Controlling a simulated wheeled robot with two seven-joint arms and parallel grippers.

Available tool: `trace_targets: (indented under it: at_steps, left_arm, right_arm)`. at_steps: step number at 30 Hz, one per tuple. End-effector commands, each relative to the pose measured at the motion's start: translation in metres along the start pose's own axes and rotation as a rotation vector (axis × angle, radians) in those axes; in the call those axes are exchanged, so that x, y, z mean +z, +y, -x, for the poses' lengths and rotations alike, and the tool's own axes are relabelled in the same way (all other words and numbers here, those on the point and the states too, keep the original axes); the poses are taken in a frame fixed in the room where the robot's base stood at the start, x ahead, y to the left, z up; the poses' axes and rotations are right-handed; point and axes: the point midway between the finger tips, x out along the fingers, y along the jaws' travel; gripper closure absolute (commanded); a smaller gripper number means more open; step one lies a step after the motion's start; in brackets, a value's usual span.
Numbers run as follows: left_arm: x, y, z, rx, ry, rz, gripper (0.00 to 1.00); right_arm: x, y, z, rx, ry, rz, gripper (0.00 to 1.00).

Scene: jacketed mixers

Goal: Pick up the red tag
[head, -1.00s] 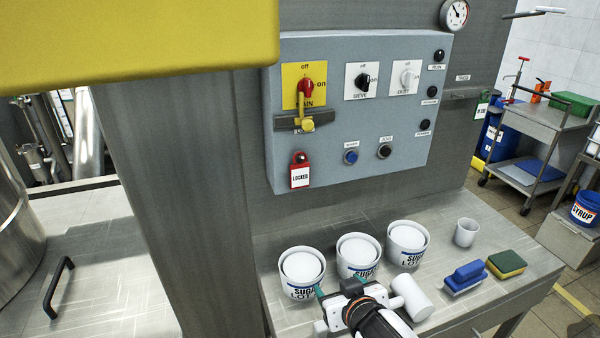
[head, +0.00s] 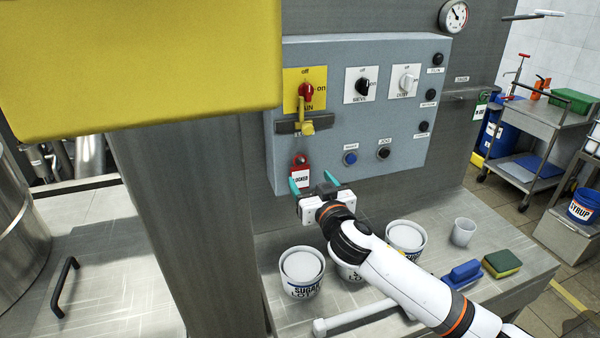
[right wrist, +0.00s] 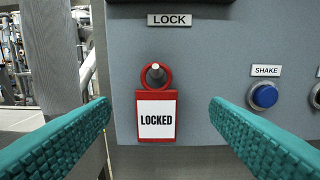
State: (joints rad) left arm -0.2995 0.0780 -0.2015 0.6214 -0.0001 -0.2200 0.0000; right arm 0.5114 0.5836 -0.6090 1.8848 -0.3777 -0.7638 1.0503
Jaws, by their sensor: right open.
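The red tag (head: 300,173) with a white "LOCKED" label hangs by its ring from a peg at the lower left of the grey control panel. In the right wrist view the whole tag (right wrist: 157,113) shows, its red ring around the peg, under a "LOCK" plate. My right gripper (head: 313,183) is open in front of the panel, close to the tag. In the head view it covers part of the tag's lower right. In the right wrist view the teal fingers stand to either side of the tag, apart from it. My left gripper is not in view.
The control panel (head: 405,150) carries switches and buttons, with a blue button (right wrist: 264,95) right of the tag. Sugar pots (head: 302,268), a cup (head: 463,232), a blue brush (head: 462,273) and a sponge (head: 502,263) stand on the bench below. A yellow block fills the upper left.

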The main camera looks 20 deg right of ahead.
Motion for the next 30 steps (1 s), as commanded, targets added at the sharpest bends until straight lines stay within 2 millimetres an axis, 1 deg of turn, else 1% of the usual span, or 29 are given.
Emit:
trace_targets:
  at_steps: [6,10,13,19,20,28,30]
  left_arm:
    - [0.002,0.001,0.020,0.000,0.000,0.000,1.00]
    - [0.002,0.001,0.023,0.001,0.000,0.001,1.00]
    - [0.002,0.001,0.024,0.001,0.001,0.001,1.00]
    - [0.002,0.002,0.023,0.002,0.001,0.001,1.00]
    - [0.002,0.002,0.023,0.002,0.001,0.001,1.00]
    - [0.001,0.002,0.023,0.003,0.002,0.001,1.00]
    - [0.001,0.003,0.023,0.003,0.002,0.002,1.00]
  right_arm:
    - [0.000,0.004,-0.029,-0.001,0.001,0.002,0.29]
    - [-0.002,0.004,-0.044,-0.001,0.000,0.001,0.29]
    - [-0.004,0.004,-0.049,0.000,0.002,0.001,0.29]
    - [-0.005,0.004,-0.049,0.000,0.002,0.000,0.29]
    - [-0.005,0.004,-0.049,0.000,0.002,0.000,0.31]
    - [-0.005,0.004,-0.049,0.000,0.002,0.000,0.75]
    - [-0.005,0.004,-0.049,0.000,0.002,0.000,0.77]
